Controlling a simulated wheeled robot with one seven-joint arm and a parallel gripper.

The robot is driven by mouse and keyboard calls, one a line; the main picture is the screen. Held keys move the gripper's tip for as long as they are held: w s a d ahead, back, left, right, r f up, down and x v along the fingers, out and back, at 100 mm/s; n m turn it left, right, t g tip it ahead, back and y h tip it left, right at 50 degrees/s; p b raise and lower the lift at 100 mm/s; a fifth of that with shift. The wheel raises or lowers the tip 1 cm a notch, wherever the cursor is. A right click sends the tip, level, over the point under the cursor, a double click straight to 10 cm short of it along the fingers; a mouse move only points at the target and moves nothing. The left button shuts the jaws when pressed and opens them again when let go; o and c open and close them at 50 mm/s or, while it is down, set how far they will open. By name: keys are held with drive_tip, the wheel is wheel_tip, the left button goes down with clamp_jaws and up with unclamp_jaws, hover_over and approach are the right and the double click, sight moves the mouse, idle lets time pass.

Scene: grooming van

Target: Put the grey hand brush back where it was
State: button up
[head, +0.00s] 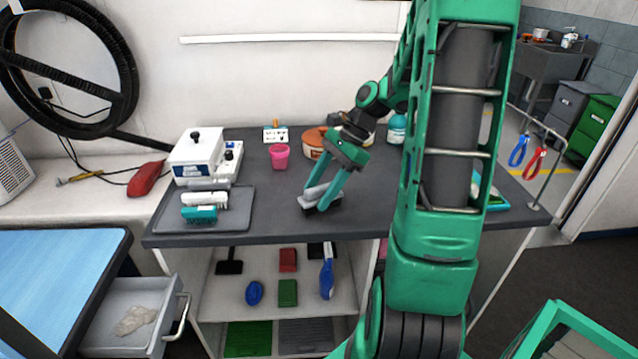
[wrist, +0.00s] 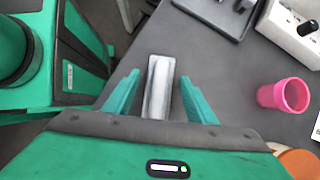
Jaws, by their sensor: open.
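The grey hand brush (head: 314,193) has a pale grey back and dark bristles below. It appears to rest on the dark worktop (head: 260,220), close to the front edge. In the wrist view the brush (wrist: 158,92) lies lengthwise between the two green fingers. My gripper (head: 323,190) is open and low over the brush, pointing down at a tilt. In the wrist view my gripper (wrist: 158,84) shows a gap between each finger and the brush. The fingers partly hide the brush in the head view.
A grey tray (head: 170,221) with white and teal brushes sits left on the worktop. Behind stand a white machine (head: 195,158), a pink cup (head: 279,156) and an orange-brown bowl (head: 312,141). The shelf below (head: 225,300) holds several brushes and blocks. An open drawer (head: 115,338) stands lower left.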

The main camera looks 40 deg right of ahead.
drive_tip(key=v, duration=1.2)
drive_tip(key=s+a+f+n+h, duration=0.2)
drive_tip(key=s+a+n+h, duration=0.1)
drive_tip(key=s+n, duration=0.4)
drive_tip(key=s+a+f+n+g+h, duration=0.1)
drive_tip(key=s+n, duration=0.5)
drive_tip(key=s, duration=0.6)
drive_tip(key=a+f+h, duration=0.1)
drive_tip(key=a+h, duration=0.1)
drive_tip(key=a, duration=0.1)
drive_tip(key=shift+s+a+f+n, duration=0.15)
drive_tip(key=shift+a+f+n, duration=0.05)
drive_tip(key=shift+f+n, duration=0.2)
drive_tip(key=shift+g, duration=0.3)
drive_tip(key=shift+w+f, duration=0.2)
drive_tip(key=shift+w, duration=0.35)
